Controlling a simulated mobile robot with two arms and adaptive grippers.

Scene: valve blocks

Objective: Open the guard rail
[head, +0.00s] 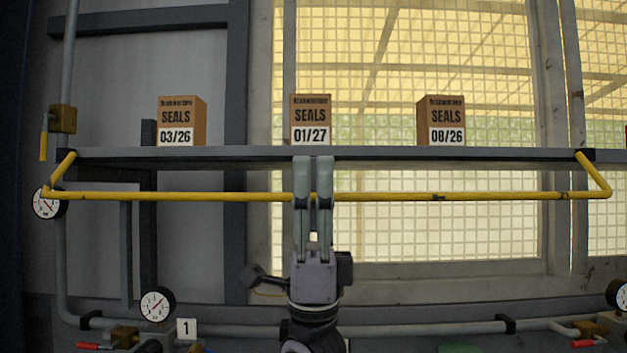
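The guard rail (400,197) is a yellow bar across the front of a grey shelf. Its bent end arms meet the shelf ends at left and right, and the bar hangs a little below the shelf edge in view. My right gripper (313,160) comes up from below at the middle of the rail. Its two fingers point away from me, close together with a narrow gap, and cross in front of the bar. Their tips overlap the shelf edge in view. I cannot tell whether they touch the rail. My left gripper is not in view.
Three brown seal boxes, dated 03/26 (180,121), 01/27 (310,119) and 08/26 (441,120), stand on the shelf (370,154). Gauges (47,204) (156,305), pipes and red-handled valves (95,346) lie at left and below. A meshed window is behind.

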